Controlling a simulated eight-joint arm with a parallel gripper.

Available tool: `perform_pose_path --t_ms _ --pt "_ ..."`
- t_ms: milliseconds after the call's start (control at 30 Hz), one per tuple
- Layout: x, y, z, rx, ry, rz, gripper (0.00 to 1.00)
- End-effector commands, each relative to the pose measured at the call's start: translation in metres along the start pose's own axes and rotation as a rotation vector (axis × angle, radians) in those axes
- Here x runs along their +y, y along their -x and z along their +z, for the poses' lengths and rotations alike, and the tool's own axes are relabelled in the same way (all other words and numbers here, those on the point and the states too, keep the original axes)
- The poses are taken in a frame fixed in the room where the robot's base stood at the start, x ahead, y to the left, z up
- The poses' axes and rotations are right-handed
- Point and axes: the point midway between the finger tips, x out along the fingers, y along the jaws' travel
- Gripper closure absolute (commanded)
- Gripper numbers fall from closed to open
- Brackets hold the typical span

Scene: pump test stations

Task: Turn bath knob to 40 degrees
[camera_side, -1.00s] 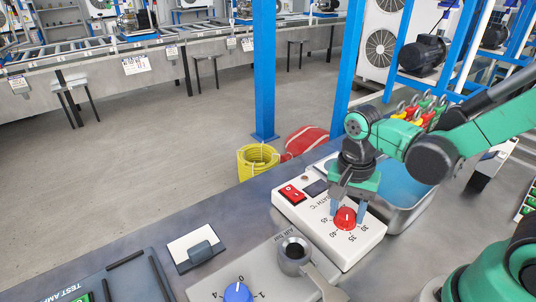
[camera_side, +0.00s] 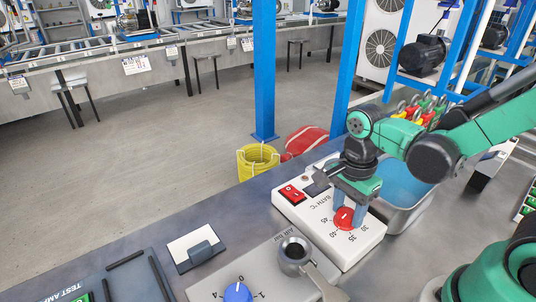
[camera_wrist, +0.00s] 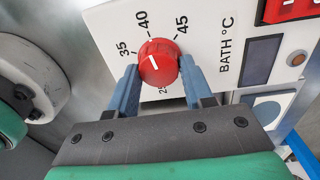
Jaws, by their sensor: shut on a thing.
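The red bath knob (camera_side: 344,218) sits on the white bath control box (camera_side: 357,244), and it also shows in the wrist view (camera_wrist: 158,62). In the wrist view its white pointer line leans up and slightly left, roughly toward the printed 40, between 35 and 45. I cannot read the exact angle. My gripper (camera_wrist: 155,78) points down at the knob with one blue-grey finger on each side, shut on it. In the side view my gripper (camera_side: 349,217) hides part of the knob and nearby scale.
The box has a red switch (camera_side: 291,194) and a dark display (camera_wrist: 261,60). A metal basin of blue liquid (camera_side: 409,212) stands behind it.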

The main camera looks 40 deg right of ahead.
Motion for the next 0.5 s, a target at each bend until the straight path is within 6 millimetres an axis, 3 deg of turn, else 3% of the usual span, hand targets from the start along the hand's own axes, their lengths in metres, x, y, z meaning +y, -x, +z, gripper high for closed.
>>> perform_pose_path --t_ms 300,333,433,500 --pt "0.0002 0.0 0.0002 -0.001 0.0 0.001 1.0" --pt "0.0002 0.0 0.0002 -0.001 0.0 0.001 0.52" --pt "0.0001 0.0 0.0002 -0.001 0.0 0.001 0.23" --pt "0.0001 0.0 0.0002 -0.001 0.001 0.001 0.23"
